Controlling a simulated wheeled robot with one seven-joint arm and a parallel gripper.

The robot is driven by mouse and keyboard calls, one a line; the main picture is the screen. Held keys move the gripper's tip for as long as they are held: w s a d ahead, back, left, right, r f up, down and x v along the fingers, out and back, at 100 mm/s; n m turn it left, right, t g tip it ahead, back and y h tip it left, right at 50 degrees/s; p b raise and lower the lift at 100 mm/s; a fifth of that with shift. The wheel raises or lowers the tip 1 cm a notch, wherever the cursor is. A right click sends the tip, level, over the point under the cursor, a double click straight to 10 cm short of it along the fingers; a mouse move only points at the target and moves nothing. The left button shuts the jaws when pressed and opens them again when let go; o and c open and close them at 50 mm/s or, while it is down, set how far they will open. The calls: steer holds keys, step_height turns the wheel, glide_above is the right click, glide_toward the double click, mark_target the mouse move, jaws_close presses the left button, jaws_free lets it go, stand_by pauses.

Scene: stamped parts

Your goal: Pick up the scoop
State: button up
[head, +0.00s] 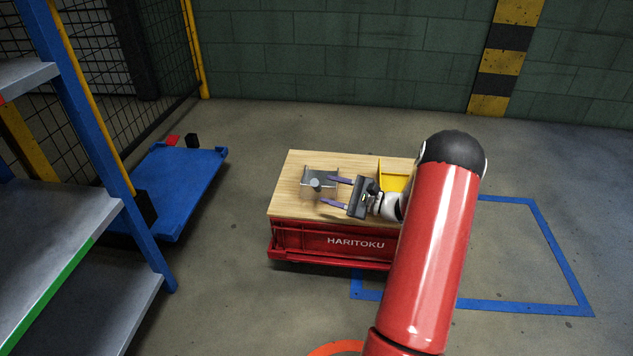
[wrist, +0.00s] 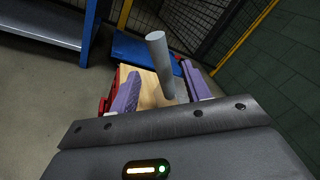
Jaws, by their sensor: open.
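The scoop (head: 317,183) is a grey metal piece on the left part of the wooden board. Its round grey handle (wrist: 160,60) rises steeply in the wrist view, between the two purple fingers. My gripper (head: 327,191) reaches in from the right with its fingers spread, one on each side of the handle. In the wrist view my gripper (wrist: 160,78) shows a gap on both sides of the handle. The lower part of the scoop is hidden in the wrist view by my gripper's body.
The wooden board (head: 285,200) tops a red crate (head: 320,240). A yellow bin (head: 394,180) stands on it at the right, partly behind my arm. A blue platform cart (head: 180,185) and a metal shelf (head: 60,225) stand to the left. Floor between is clear.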

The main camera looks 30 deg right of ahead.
steer(key=x, duration=0.7)
steer(key=shift+w+b, duration=0.2)
steer(key=shift+b, duration=0.2)
jaws_close()
